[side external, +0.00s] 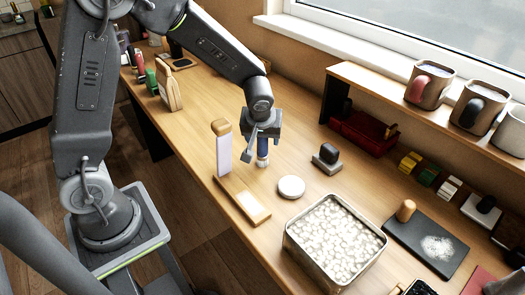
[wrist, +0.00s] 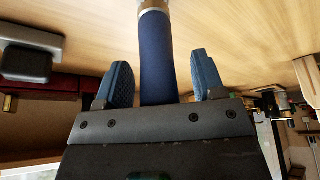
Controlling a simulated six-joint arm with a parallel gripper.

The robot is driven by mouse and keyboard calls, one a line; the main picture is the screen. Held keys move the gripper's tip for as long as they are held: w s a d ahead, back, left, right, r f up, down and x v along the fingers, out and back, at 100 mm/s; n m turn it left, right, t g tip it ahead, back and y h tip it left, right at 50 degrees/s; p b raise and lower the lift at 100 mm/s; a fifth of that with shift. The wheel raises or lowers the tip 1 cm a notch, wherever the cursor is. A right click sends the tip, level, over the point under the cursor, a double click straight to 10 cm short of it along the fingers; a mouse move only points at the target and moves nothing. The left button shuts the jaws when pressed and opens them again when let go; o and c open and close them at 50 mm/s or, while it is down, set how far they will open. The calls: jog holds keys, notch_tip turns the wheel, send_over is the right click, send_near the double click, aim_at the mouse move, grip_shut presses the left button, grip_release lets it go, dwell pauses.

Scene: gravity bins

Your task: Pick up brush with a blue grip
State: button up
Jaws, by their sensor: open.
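The brush's blue grip (side external: 263,147) stands upright on the table in the side view, with a pale lower end (side external: 262,161) below it. In the wrist view the dark blue grip (wrist: 157,60) runs up between my two finger pads, with a metallic collar (wrist: 153,4) at the top edge of the picture. My gripper (side external: 262,134) points down over the grip; in the wrist view my gripper (wrist: 164,82) is open, with a finger on each side. A gap shows on both sides, wider on the right. The grip's upper end is hidden by my gripper.
A wooden stand with a pale upright (side external: 224,158) is close on the left. A white disc (side external: 291,187) and a square tin of white pieces (side external: 290,243) lie in front. A dark block on a grey base (side external: 327,157) is at right. A shelf with mugs (side external: 430,83) runs along the wall.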

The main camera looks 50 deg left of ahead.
jog(key=shift+c, duration=0.4)
grip_shut()
jog(key=shift+r, duration=0.1)
notch_tip(320, 180, up, 10)
jog(key=shift+f, duration=0.1)
jog(key=c, duration=0.5)
grip_release()
grip_shut()
